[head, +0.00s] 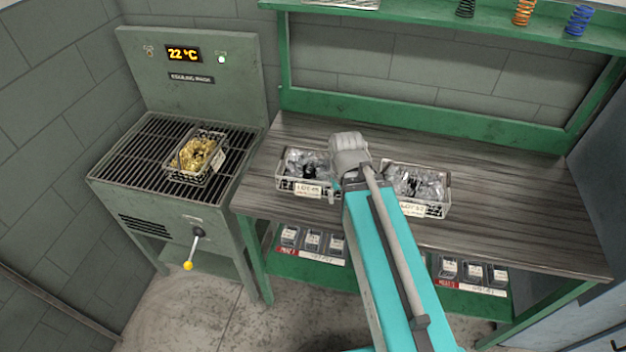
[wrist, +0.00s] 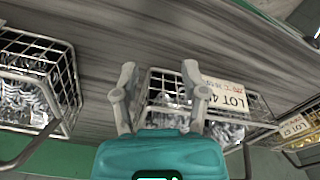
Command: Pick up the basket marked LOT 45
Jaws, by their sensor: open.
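The basket marked LOT 45 (head: 307,187) is a wire basket of grey metal parts on the wooden bench, left of my arm's end. In the wrist view a basket (wrist: 237,113) shows a white tag starting LOT 4; the rest of the tag is hard to read. My gripper (wrist: 160,78) is open and empty, with its fingers spread.
A similar basket (head: 432,210) stands right of my arm; a basket also shows at the wrist view's left (wrist: 62,85). A basket of gold-coloured parts (head: 199,157) sits on the cooling rack (head: 130,165). A green shelf (head: 450,118) stands behind the bench (head: 520,225), whose right side is clear.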

